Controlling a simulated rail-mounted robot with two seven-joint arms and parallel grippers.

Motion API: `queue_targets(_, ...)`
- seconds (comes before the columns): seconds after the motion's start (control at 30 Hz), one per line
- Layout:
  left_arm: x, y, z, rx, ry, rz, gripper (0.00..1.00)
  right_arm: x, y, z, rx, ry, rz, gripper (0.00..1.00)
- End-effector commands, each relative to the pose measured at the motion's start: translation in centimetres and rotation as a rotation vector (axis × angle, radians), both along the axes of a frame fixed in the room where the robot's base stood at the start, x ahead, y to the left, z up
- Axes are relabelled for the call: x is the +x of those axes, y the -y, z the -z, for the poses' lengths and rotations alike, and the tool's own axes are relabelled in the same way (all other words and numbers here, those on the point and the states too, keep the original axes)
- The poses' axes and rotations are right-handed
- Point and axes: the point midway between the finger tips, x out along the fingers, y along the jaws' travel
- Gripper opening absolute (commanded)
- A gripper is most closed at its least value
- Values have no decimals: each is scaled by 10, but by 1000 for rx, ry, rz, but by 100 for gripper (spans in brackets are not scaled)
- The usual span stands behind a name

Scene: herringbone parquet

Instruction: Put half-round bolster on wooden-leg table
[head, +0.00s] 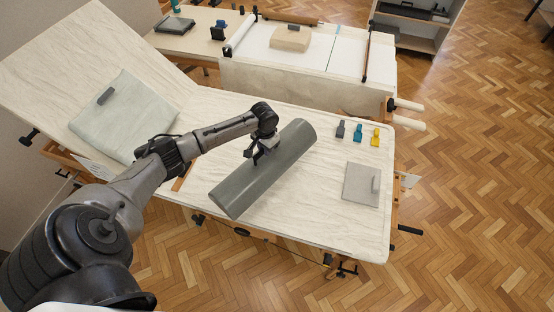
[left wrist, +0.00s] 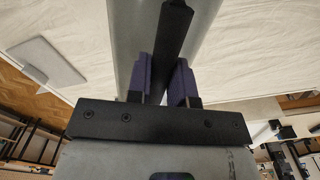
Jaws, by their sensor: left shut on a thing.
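The half-round bolster (head: 285,160) is a long grey-green piece lying diagonally over the near cream-covered table (head: 330,235). In the left wrist view, the purple fingertips (left wrist: 163,82) sit on both sides of the black handle (left wrist: 174,30), with the grey bolster (left wrist: 133,40) behind. Wooden parts show beneath the near table and the far table (head: 305,83). My right gripper is not in view.
A grey square pad (head: 360,185) and several small clips (head: 358,132) lie on the near table's right. A folded pale green cloth (head: 122,115) lies on its raised left section. A beige block (head: 290,38) is on the far table. Parquet is clear at right.

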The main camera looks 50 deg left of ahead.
Motion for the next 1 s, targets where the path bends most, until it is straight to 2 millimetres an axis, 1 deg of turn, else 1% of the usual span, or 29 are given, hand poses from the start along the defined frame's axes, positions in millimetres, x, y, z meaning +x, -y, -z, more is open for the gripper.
queue_targets(0.03,0,-10,6,2,5,-9,0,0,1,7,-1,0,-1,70)
queue_targets(0.1,-1,-19,11,4,7,-13,0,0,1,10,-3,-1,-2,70)
queue_targets(0.3,-3,-34,18,7,12,-22,0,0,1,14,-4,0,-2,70)
queue_targets(0.77,-3,-37,18,7,13,-22,0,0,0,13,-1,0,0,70)
queue_targets(1.0,-4,-36,15,6,13,-22,0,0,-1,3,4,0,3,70)
